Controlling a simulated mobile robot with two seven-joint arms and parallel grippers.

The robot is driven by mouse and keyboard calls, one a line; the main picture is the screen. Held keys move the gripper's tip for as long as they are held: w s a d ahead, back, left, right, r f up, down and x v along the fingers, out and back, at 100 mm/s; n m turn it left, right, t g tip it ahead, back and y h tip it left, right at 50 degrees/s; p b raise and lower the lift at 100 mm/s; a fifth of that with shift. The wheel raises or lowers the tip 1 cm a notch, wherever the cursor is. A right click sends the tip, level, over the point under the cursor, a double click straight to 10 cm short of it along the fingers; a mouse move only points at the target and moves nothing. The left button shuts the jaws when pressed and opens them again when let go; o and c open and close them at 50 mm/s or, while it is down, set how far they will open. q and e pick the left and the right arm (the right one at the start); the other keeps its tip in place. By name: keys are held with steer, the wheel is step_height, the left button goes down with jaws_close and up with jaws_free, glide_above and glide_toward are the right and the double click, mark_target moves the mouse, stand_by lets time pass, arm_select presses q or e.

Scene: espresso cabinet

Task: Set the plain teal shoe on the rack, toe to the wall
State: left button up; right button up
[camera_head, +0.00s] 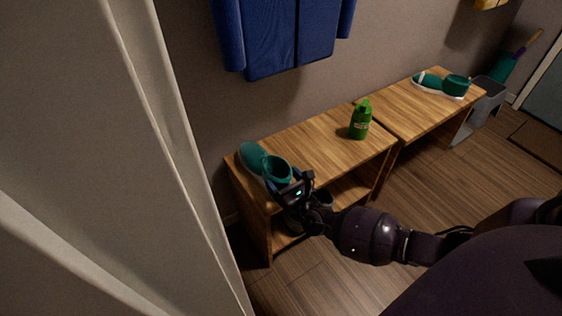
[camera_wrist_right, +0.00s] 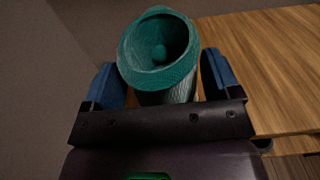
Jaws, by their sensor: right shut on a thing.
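The plain teal shoe (camera_head: 252,157) is at the left end of the near wooden rack (camera_head: 325,143), its toe pointing to the wall and its opening toward me. It appears to rest on the top, though its underside is hidden. My right gripper (camera_head: 287,186) is at its heel end, shut on it. In the right wrist view the shoe's round opening (camera_wrist_right: 160,50) stands between the two blue fingers of my right gripper (camera_wrist_right: 163,82). My left gripper is not in view.
A green bottle (camera_head: 360,120) stands at the rack's right part. Another teal shoe with a white sole (camera_head: 430,84) sits on the far wooden rack (camera_head: 405,107). Blue cloth (camera_head: 285,35) hangs above. A pale panel (camera_head: 110,150) fills the left. Bare wood lies between shoe and bottle.

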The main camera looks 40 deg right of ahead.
steer(key=shift+r, duration=0.2)
steer(key=shift+f, duration=0.35)
steer(key=o, duration=0.9)
steer(key=shift+r, duration=0.1)
steer(key=shift+o, duration=0.2)
steer(key=shift+r, duration=0.3)
arm_select(q)
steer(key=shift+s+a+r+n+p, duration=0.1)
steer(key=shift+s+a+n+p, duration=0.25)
steer(key=shift+p, duration=0.5)
arm_select(e)
steer(key=s, duration=1.2)
steer(key=shift+a+f, duration=0.15)
steer(key=shift+a, duration=0.25)
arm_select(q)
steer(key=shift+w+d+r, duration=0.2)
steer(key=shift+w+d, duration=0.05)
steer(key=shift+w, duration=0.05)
